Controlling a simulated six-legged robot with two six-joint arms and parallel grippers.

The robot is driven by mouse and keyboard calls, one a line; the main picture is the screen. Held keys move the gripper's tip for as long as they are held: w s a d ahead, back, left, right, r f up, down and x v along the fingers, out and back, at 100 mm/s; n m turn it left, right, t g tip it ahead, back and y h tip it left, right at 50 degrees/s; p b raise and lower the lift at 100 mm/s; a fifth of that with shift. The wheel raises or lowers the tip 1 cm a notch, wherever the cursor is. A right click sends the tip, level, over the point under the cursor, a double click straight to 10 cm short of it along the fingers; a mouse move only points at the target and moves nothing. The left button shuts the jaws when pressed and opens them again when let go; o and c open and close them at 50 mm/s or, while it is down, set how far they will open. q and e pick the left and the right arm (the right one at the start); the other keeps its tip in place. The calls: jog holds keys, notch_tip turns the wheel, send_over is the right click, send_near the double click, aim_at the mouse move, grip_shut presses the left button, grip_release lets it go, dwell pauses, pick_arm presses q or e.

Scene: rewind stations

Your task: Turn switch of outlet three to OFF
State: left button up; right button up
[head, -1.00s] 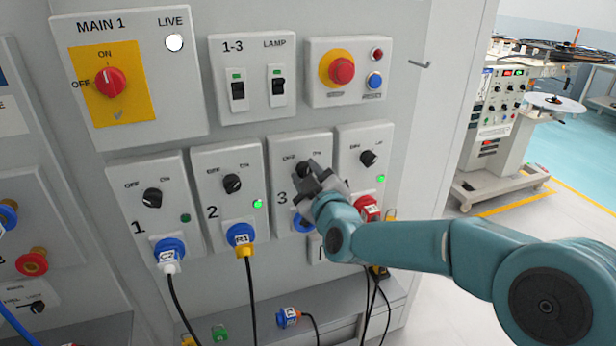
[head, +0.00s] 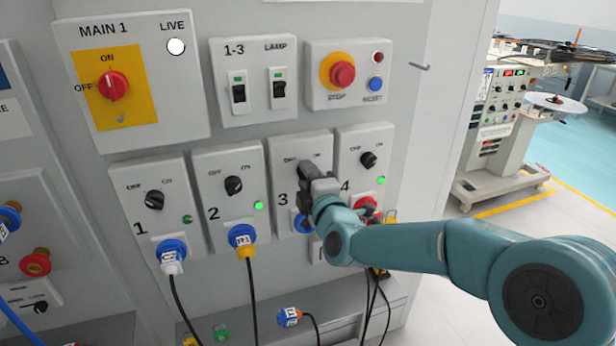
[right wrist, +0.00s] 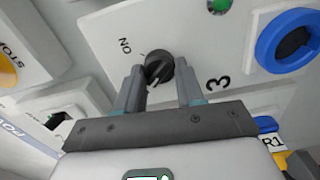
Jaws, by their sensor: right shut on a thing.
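The outlet three panel (head: 285,190) is grey, with a black rotary switch at its top. My right gripper (head: 308,172) covers the switch in the head view. In the right wrist view, the black switch (right wrist: 158,66) sits between the two fingers of the right gripper (right wrist: 157,75), which is shut on it. The "ON" label and the number 3 show on the panel (right wrist: 190,40) there. Which mark the switch points to is hard to tell. The blue socket ring (right wrist: 287,40) of outlet three looks empty. My left gripper is not in view.
Outlet one (head: 153,200), outlet two (head: 232,186) and outlet four (head: 368,160) have similar switches beside it. Plugs with cables hang from outlets one and two. A red stop button (head: 342,73) is above. A loose blue plug (head: 289,316) lies on the ledge below.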

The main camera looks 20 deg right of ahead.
jog(key=shift+n, duration=0.5)
jog(key=o, duration=1)
jog(key=shift+o, duration=0.2)
jog(key=s+b, duration=0.2)
jog(key=s, duration=1.4)
jog(key=shift+s+d, duration=0.2)
jog(key=shift+d, duration=0.05)
